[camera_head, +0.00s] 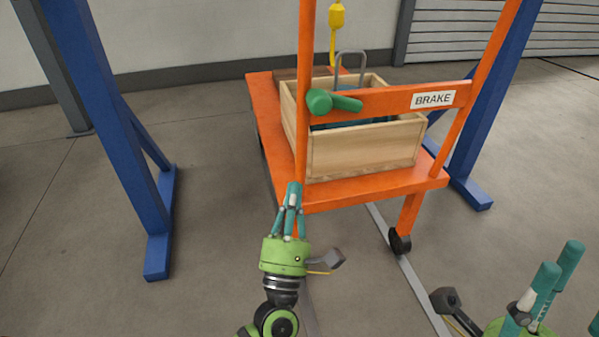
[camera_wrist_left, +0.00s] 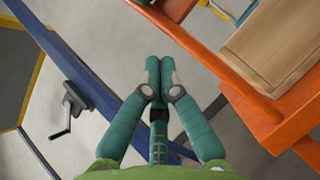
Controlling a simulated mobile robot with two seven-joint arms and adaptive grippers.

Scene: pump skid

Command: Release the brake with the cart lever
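The orange cart (camera_head: 375,188) stands ahead, with a crossbar marked BRAKE (camera_head: 433,99) between its uprights. The green brake lever (camera_head: 335,102) sits at the left end of that crossbar, its grip pointing right. My left gripper (camera_head: 294,188) is in front of the cart's left upright, below the lever. In the left wrist view its fingers (camera_wrist_left: 158,68) are together with nothing between them. The lever cannot be made out surely in that view. My right gripper (camera_head: 562,262) is at the lower right, fingers spread and empty, well away from the cart.
A wooden crate (camera_head: 365,150) rides on the cart. Blue gantry legs (camera_head: 118,140) stand left and right of it. A yellow hook (camera_head: 337,20) hangs above. In the left wrist view a grey crank box (camera_wrist_left: 74,100) is beside a blue beam.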

